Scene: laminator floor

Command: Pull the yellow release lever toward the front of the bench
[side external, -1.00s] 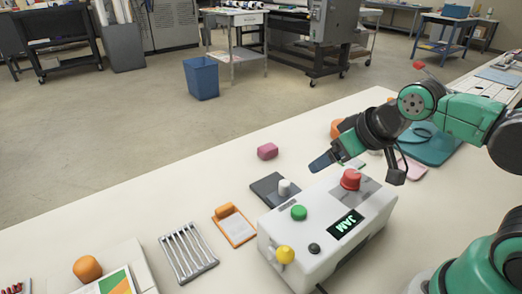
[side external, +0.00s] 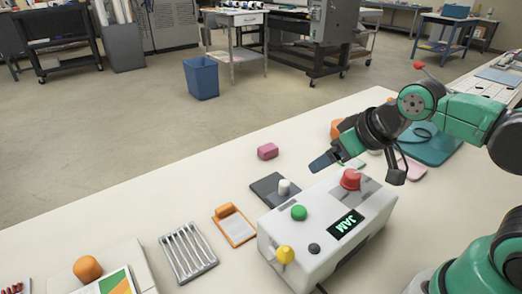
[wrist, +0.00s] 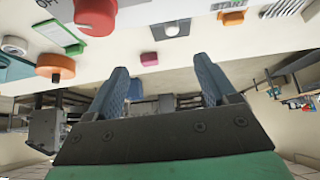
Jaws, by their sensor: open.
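The yellow release lever (side external: 285,255) has a round knob and stands at the near-left end of the white control box (side external: 318,266) in the side view. The lever is not visible in the wrist view. My gripper (side external: 354,171) is above the far end of the box, near the red button (side external: 350,179), and well away from the lever. Its two blue fingers are spread apart with nothing between them, as the wrist view shows (wrist: 160,68).
The box also carries a green button (side external: 299,213), a black knob (side external: 314,248) and a JAM display (side external: 347,223). Beside it lie a dark pad with a white knob (side external: 283,187), an orange clipboard (side external: 236,229) and a metal rack (side external: 188,252). The bench is clear around the pink block (side external: 267,151).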

